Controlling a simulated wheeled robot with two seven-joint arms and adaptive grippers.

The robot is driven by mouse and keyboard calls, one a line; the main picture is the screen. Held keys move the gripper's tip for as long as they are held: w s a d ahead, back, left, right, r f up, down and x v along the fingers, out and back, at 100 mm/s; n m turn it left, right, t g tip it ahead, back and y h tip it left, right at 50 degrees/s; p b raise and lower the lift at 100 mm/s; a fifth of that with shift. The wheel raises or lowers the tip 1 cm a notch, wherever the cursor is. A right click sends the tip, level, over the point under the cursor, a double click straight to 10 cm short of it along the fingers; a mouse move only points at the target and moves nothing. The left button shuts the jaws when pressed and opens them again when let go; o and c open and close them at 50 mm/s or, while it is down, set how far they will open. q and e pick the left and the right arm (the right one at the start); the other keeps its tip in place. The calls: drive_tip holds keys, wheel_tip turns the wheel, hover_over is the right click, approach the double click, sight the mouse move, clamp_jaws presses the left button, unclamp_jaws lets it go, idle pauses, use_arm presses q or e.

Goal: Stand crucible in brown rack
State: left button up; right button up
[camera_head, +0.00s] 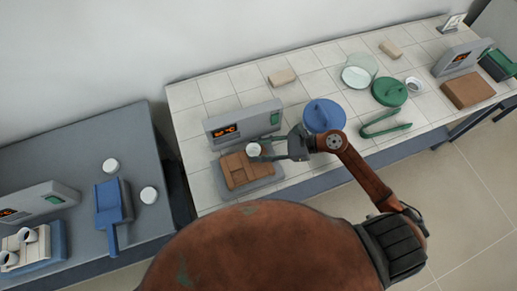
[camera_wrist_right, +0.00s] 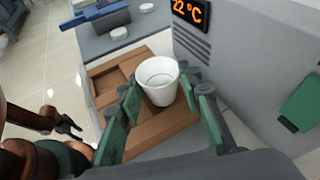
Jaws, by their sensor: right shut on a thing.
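A white crucible (camera_head: 253,149) is upright between the fingers of my right gripper (camera_head: 268,151). The wrist view shows the crucible (camera_wrist_right: 158,90) gripped by the green-padded fingers (camera_wrist_right: 160,96). The brown rack (camera_head: 238,172) lies before the middle furnace, and the crucible is over its back right part. The rack (camera_wrist_right: 165,132) also shows below the crucible in the wrist view. I cannot tell whether the crucible's base touches it. My left gripper (camera_wrist_right: 70,127) shows small at the left of the wrist view; its jaws are unclear.
The grey furnace (camera_head: 243,122) stands close behind the rack. A blue round lid (camera_head: 324,115), green tongs (camera_head: 385,124) and a green lid (camera_head: 389,91) are to the right. A second brown block (camera_head: 467,91) is at the far right. The grey table (camera_head: 80,155) is left, across a gap.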

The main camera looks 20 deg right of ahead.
drive_tip(key=o, duration=1.2)
drive_tip(key=shift+r+p, duration=0.25)
drive_tip(key=shift+p, duration=0.1)
drive_tip(key=v, duration=1.2)
drive_tip(key=shift+b, duration=0.35)
